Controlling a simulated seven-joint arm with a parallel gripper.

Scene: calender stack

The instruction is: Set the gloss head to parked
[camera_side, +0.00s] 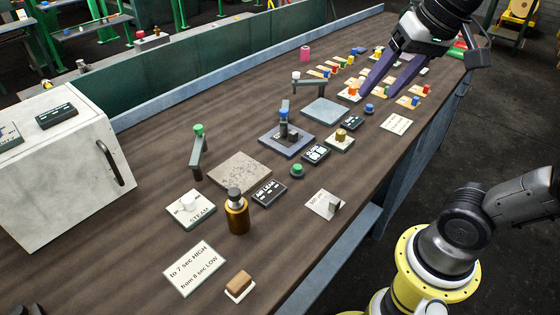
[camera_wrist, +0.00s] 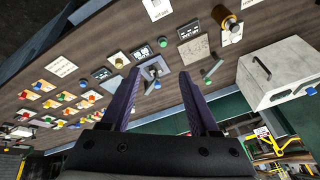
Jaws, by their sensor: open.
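I cannot tell which fitting is the gloss head; no legible label names it. Three small swing arms stand by flat plates in the side view. One has a green knob (camera_side: 198,130) beside a speckled plate (camera_side: 240,174). One has a dark block and a blue knob (camera_side: 283,115) over a grey-blue plate (camera_side: 268,143). One has a white knob (camera_side: 296,75) near a light blue plate (camera_side: 324,112). My gripper (camera_side: 378,93) is open and empty, above the far part of the bench. In the wrist view the green knob (camera_wrist: 207,82) lies right of the fingers.
A white cabinet (camera_side: 55,165) with a black handle stands at the left. Several coloured knobs on small plates crowd the bench under my gripper. Its front right edge is open.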

